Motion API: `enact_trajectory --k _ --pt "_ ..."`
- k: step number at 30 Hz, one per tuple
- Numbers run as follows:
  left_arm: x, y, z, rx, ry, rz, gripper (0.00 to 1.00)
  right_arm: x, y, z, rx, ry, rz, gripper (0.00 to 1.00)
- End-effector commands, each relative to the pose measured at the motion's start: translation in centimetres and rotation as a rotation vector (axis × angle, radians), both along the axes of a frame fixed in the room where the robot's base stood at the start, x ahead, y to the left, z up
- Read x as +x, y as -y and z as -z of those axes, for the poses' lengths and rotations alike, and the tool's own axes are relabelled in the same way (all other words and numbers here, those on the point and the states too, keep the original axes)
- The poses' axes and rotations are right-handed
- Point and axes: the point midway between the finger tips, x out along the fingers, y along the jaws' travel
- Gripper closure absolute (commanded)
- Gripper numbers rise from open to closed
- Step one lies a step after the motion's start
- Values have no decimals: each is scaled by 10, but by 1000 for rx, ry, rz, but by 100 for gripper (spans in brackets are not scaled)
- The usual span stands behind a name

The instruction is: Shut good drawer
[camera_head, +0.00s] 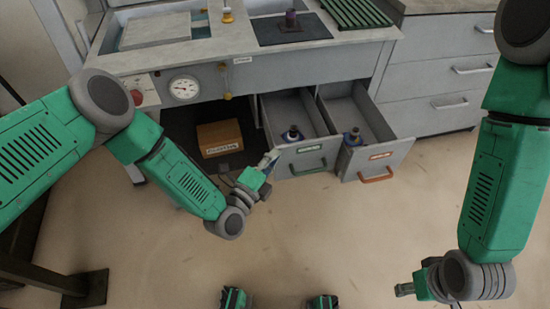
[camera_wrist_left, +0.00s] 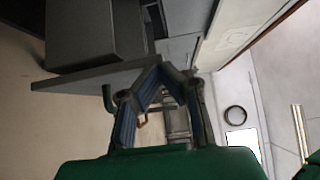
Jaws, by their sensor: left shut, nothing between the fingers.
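Two grey drawers stand pulled out under the bench. The left one (camera_head: 309,150) has a green handle (camera_head: 308,166) and a green label; I take it for the good drawer. The right one (camera_head: 384,158) has an orange-red handle (camera_head: 376,176). Each holds a dark part with a blue base. My left gripper (camera_head: 271,160) is shut and empty, close to the left edge of the green-handled drawer's front. In the left wrist view the shut fingers (camera_wrist_left: 160,68) overlap the drawer front (camera_wrist_left: 85,76); contact is unclear. My right gripper (camera_head: 404,290) is low at right, away from the drawers.
A cardboard box (camera_head: 220,138) sits in the open bay left of the drawers. A gauge (camera_head: 184,88) and a red button (camera_head: 137,97) are on the bench front. A closed drawer cabinet (camera_head: 440,75) stands at right. The floor before the drawers is clear.

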Motion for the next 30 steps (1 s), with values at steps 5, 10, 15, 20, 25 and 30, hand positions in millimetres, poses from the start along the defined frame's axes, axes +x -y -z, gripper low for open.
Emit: enact_trajectory --k 5,10,15,20,25,30 --pt "32 -8 -2 3 11 1 100 0 0 3 0 0 0 60" --pt "72 -21 -1 3 12 1 100 0 0 15 0 0 0 60" --pt "114 -35 1 2 12 1 100 0 0 34 0 0 0 60" --pt "149 -47 2 2 10 -1 100 0 0 54 0 0 0 60" --pt "177 -56 2 -1 8 1 100 0 0 71 0 0 0 60" --pt "194 -62 1 0 5 0 100 0 0 81 0 0 0 60"
